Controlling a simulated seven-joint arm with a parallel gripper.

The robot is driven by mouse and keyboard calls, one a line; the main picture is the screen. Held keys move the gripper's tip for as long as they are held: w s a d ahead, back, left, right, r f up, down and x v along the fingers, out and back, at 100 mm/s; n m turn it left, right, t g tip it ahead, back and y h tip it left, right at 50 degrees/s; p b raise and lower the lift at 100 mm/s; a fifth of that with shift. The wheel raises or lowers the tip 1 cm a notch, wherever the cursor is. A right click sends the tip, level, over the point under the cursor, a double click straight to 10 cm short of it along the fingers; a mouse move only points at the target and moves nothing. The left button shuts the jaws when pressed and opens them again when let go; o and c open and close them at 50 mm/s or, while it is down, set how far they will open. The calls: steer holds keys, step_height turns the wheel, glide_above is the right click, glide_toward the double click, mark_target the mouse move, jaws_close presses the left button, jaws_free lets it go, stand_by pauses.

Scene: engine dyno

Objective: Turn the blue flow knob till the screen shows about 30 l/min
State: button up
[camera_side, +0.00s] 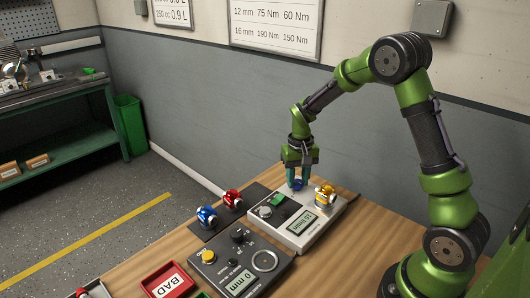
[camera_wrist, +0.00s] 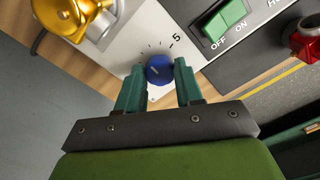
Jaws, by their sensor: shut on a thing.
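The blue flow knob (camera_wrist: 159,69) sits on a light panel with a printed scale around it; a "5" shows beside it in the wrist view. My gripper (camera_wrist: 158,76) has its two green fingers closed on either side of the knob. In the side view my gripper (camera_side: 297,183) points down onto the knob (camera_side: 296,185), which is mostly hidden by the fingers. The screen (camera_side: 301,223) on the white unit (camera_side: 286,235) shows a reading with "l/min", but its digits are too small to tell.
A gold part (camera_side: 325,195) stands right beside my gripper on the unit. A green OFF/ON switch (camera_wrist: 224,22) is near the knob. A grey unit (camera_side: 240,265) with a "0 mm" display, red and blue parts (camera_side: 207,216), and a red BAD tray (camera_side: 168,282) are in front and left.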

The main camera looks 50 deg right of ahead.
mark_target(298, 182)
steer(key=shift+m, duration=1)
steer(key=o, duration=1)
steer(key=shift+o, duration=0.2)
step_height(298, 182, up, 17)
stand_by(1.4)
